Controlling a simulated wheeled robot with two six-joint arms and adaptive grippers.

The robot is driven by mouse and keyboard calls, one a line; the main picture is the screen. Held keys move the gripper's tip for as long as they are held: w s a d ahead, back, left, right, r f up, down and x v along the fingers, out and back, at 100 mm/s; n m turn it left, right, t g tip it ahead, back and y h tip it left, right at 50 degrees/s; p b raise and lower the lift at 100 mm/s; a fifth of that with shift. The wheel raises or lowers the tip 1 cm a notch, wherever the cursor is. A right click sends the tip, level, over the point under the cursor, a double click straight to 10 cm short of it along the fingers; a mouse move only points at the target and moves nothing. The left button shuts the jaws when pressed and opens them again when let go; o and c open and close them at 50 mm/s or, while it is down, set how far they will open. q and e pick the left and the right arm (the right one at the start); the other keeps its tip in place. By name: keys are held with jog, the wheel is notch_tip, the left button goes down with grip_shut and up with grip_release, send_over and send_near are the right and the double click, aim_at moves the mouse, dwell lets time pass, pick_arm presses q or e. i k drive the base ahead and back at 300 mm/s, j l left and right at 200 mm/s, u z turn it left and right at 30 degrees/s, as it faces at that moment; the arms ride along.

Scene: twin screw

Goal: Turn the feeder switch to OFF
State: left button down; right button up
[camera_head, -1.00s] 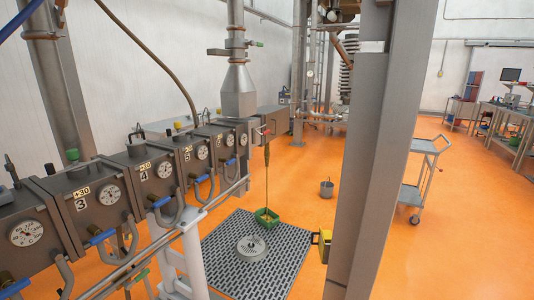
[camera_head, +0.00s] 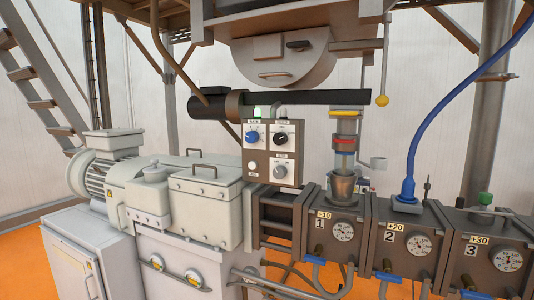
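A small control panel (camera_head: 272,152) stands in the middle of the head view, above the machine. It carries a blue knob (camera_head: 252,137) at upper left, a black knob (camera_head: 282,138) at upper right and a grey knob (camera_head: 281,171) at lower right. A white round button (camera_head: 252,165) sits at lower left. A green lamp (camera_head: 257,112) is on the panel's top. The labels are too small to read, so I cannot tell which knob is the feeder switch or its setting. Neither of my grippers is in view.
A grey motor and gearbox (camera_head: 205,200) stand left of the panel. Barrel blocks with gauges (camera_head: 343,231) run to the right, with a metal funnel (camera_head: 342,188) on the first. A black horizontal tube (camera_head: 300,98) passes above the panel. Stairs (camera_head: 45,90) rise at the left.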

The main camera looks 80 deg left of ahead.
aim_at(280, 139)
jog(key=u, duration=2.6)
